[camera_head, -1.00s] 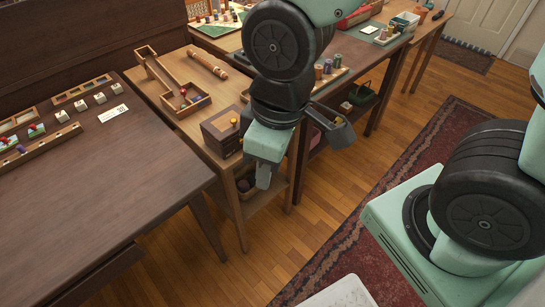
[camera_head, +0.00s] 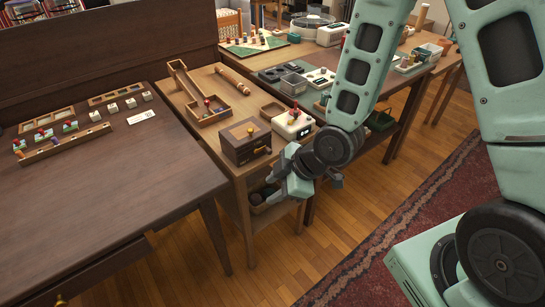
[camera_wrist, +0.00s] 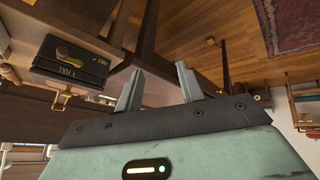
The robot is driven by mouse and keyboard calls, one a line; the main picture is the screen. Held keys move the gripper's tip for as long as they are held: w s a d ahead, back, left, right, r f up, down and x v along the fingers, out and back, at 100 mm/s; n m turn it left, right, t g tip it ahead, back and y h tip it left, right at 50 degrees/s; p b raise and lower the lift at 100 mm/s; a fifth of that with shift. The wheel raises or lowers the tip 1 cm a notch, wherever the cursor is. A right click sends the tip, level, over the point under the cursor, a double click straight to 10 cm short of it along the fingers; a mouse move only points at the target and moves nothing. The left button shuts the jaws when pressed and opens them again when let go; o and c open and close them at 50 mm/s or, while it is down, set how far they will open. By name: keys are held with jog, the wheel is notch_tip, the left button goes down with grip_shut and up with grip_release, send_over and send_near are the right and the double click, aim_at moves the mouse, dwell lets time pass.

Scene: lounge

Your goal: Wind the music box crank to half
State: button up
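The music box (camera_head: 246,141) is a dark brown box near the front corner of the light wooden table. My gripper (camera_head: 303,186) is in front of the table edge, right of and lower than the box. Its two fingers stand apart with nothing between them in the wrist view (camera_wrist: 159,85).
A wooden tray with a ramp (camera_head: 210,112) lies farther back. The dark table (camera_head: 110,190) is at left. Open wooden floor (camera_head: 250,285) lies in front, a red rug (camera_head: 400,235) at right.

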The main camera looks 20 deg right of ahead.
notch_tip(320, 180, down, 6)
jog(key=w+d+n+t+y+b, duration=0.1)
jog(key=d+t+y, duration=0.1)
jog(key=t+y, duration=0.2)
jog(key=m+t+h+b, duration=0.3)
jog(key=m+t+h, duration=0.1)
jog(key=t, duration=0.5)
send_near(270, 153)
jog(key=x, duration=0.9)
jog(key=shift+w, duration=0.2)
grip_shut()
